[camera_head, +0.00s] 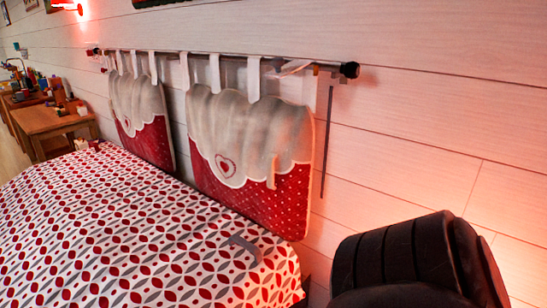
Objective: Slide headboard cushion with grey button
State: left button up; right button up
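Two headboard cushions hang by white loops from a metal rod (215,55) on the wall. The nearer cushion (235,135) has a pale scalloped flap with a heart and a red dotted lower part. The farther cushion (140,105) looks alike and hangs to its left, with a gap between them. A small tan upright piece (273,172) shows in front of the nearer cushion. I cannot make out a grey button on either cushion. Neither of my grippers is in view.
A bed with a red, grey and white patterned cover (110,225) fills the lower left; a grey angled piece (245,247) shows over it. A black ribbed shape (410,255), not clearly identifiable, blocks the lower right. A wooden desk (50,120) stands far left.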

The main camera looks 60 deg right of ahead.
aim_at(252, 155)
jog(key=z, duration=0.45)
jog(key=i, duration=0.5)
jog(key=z, duration=0.45)
